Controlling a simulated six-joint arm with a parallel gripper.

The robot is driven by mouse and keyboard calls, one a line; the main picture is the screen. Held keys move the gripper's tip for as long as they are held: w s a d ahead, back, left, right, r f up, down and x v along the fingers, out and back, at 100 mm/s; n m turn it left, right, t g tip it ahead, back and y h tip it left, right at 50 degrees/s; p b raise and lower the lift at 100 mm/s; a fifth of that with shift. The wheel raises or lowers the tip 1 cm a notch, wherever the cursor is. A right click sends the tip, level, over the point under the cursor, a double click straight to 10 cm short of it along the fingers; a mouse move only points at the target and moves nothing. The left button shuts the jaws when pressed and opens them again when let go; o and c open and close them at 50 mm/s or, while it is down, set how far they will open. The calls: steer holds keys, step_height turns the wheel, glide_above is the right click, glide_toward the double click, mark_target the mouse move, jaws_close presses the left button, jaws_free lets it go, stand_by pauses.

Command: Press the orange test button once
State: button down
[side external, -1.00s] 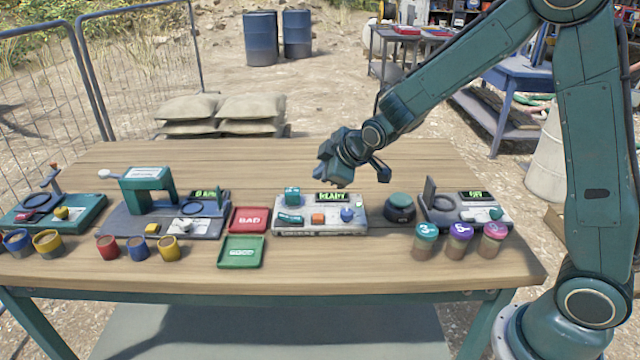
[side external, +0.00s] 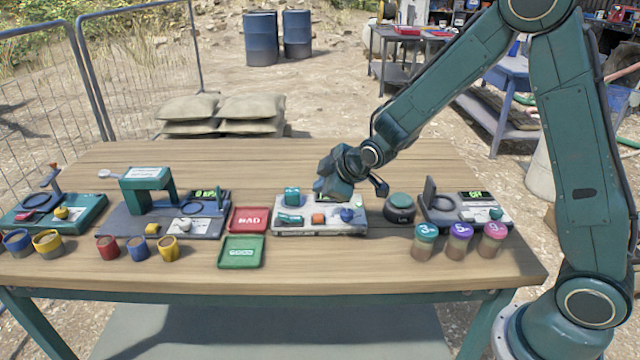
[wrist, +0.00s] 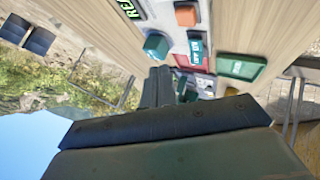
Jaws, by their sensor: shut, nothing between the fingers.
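The orange test button (side external: 318,218) sits on the light grey panel (side external: 345,231), between a teal switch (side external: 290,217) and a blue knob (side external: 347,214). In the wrist view the orange button (wrist: 186,15) shows near the top edge. My gripper (side external: 322,193) is shut and empty. It hangs over the back of the panel, close above and behind the orange button, and hides the panel's display in the side view. The gap to the button is hard to judge. In the wrist view my shut fingers (wrist: 158,88) point toward the panel.
A teal block (side external: 292,196) stands at the panel's back left. Red BAD tray (side external: 250,228) and green tray (side external: 241,262) lie to the left. A dark round device with a green top (side external: 400,202) and several lidded jars (side external: 458,241) stand to the right.

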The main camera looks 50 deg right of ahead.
mark_target(322, 218)
steer(key=shift+f, duration=2.65)
steer(key=shift+f, duration=0.95)
stand_by(1.2)
steer(key=shift+r, duration=0.95)
steer(key=shift+r, duration=0.1)
steer(key=shift+r, duration=2.4)
